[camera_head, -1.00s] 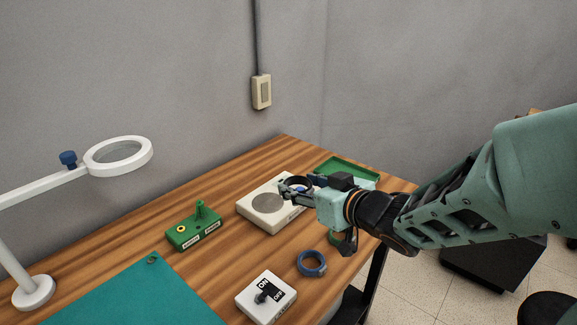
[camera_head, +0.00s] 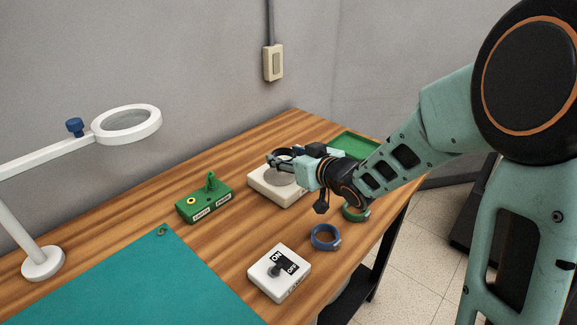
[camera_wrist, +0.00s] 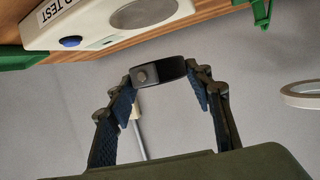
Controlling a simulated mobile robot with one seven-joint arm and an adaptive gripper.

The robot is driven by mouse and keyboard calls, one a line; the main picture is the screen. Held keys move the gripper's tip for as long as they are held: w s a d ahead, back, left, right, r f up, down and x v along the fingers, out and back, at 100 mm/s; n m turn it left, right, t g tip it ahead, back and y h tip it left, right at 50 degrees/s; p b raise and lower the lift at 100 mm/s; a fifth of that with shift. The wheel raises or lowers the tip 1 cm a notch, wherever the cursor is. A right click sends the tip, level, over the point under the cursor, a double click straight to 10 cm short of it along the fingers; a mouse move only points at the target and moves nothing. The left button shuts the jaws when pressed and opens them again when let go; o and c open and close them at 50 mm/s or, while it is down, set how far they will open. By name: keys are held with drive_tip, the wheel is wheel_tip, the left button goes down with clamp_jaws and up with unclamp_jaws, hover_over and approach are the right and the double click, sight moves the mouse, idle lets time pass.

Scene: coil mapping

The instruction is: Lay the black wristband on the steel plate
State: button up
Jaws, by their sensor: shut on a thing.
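The black wristband (camera_head: 282,152) is a dark ring held between the fingertips of my gripper (camera_head: 279,160). In the wrist view the black wristband (camera_wrist: 168,69) spans the gap between the two fingers, and my gripper (camera_wrist: 165,82) is shut on it. The steel plate (camera_head: 284,178) is a round grey disc on top of a white box. The wristband appears above the plate in the head view, apart from it. My gripper hides part of the plate and box. The steel plate (camera_wrist: 143,12) also shows at the top of the wrist view.
The white box (camera_head: 262,190) has a blue button (camera_wrist: 71,42). A blue ring-shaped band (camera_head: 325,237), a green band (camera_head: 354,214) and an ON/OFF switch box (camera_head: 279,272) lie nearer. A green block with a post (camera_head: 204,202) stands left; a green tray (camera_head: 357,143) lies behind.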

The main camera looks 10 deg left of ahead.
sight(283, 178)
drive_tip(key=f, duration=0.1)
drive_tip(key=w+a+f, duration=0.1)
drive_tip(key=w+f, duration=0.1)
drive_tip(key=shift+a+b, duration=0.3)
drive_tip(key=shift+a, duration=0.05)
drive_tip(key=shift+f, duration=1.45)
drive_tip(key=shift+f+b, duration=0.1)
drive_tip(key=shift+b, duration=0.2)
drive_tip(key=shift+f, duration=0.2)
drive_tip(key=o, duration=0.9)
drive_tip(key=shift+r, duration=0.1)
drive_tip(key=shift+o, duration=0.2)
drive_tip(key=shift+r, duration=0.25)
drive_tip(key=p+v, duration=0.1)
drive_tip(key=v, duration=1.1)
